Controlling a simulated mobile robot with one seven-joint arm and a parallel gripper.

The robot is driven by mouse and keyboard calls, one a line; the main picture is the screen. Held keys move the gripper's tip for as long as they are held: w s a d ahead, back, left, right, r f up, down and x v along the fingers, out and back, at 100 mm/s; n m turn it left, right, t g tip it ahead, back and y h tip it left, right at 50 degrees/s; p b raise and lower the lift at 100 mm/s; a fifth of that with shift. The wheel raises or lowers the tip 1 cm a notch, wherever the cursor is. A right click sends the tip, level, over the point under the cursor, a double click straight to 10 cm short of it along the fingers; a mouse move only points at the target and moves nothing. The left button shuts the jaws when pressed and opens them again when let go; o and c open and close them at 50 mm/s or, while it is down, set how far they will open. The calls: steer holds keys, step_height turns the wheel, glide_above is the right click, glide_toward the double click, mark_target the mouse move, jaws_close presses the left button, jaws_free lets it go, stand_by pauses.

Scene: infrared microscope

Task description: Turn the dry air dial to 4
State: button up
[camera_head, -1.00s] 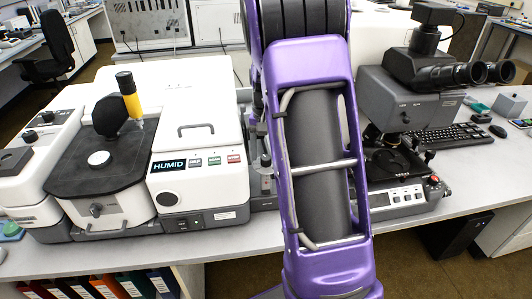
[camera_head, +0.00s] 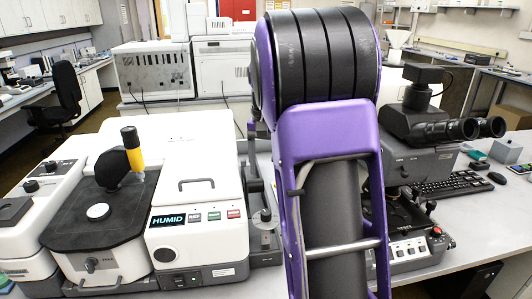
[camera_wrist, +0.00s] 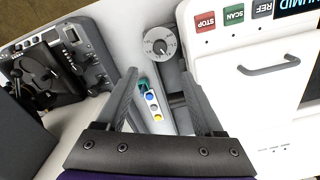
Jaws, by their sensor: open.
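The dry air dial (camera_wrist: 160,43) is a round, pale-faced knob with dark marks around its rim, at the top middle of the wrist view. Its marks are too small to read, so I cannot tell its setting. My gripper (camera_wrist: 158,76) is open and empty. Its two dark fingers point towards the dial, which shows just beyond and between the fingertips, and I see no contact. In the head view my gripper is hidden behind my purple arm. The instrument's display (camera_head: 169,220) reads HUMID; part of it also shows in the wrist view (camera_wrist: 297,5).
The white instrument (camera_wrist: 250,90) with STOP, SCAN and REF buttons and a grey handle (camera_wrist: 268,68) is close on the right in the wrist view. The microscope (camera_wrist: 50,70) is on the left. Small coloured buttons (camera_wrist: 152,98) lie below the dial, between the fingers.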

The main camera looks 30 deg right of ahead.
steer(key=shift+r, duration=1.8)
